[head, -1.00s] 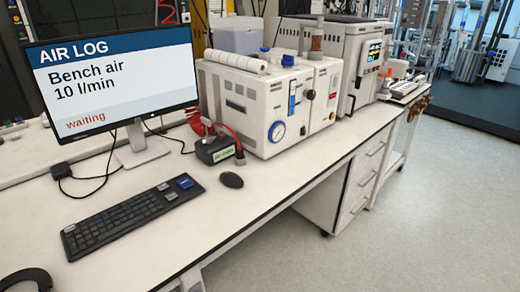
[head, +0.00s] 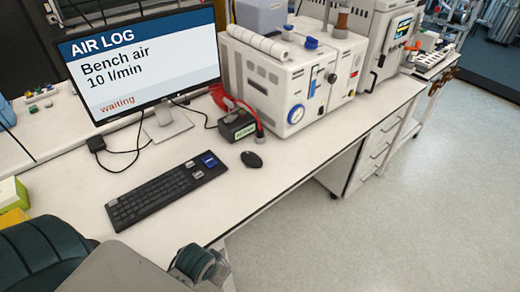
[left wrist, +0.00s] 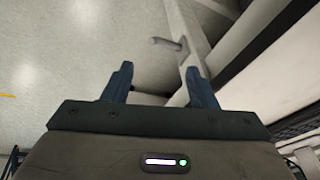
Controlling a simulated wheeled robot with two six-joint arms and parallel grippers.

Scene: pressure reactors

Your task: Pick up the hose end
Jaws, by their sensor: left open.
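A red hose (head: 232,101) lies in a loop at the left side of the white instrument. My right gripper is not in view.
A monitor (head: 140,55) reading "waiting", a keyboard (head: 160,190) and a mouse (head: 251,159) are on the bench (head: 215,215). The white instrument (head: 300,85) stands behind the hose end. The bench front near the mouse is clear; open floor lies to the right.

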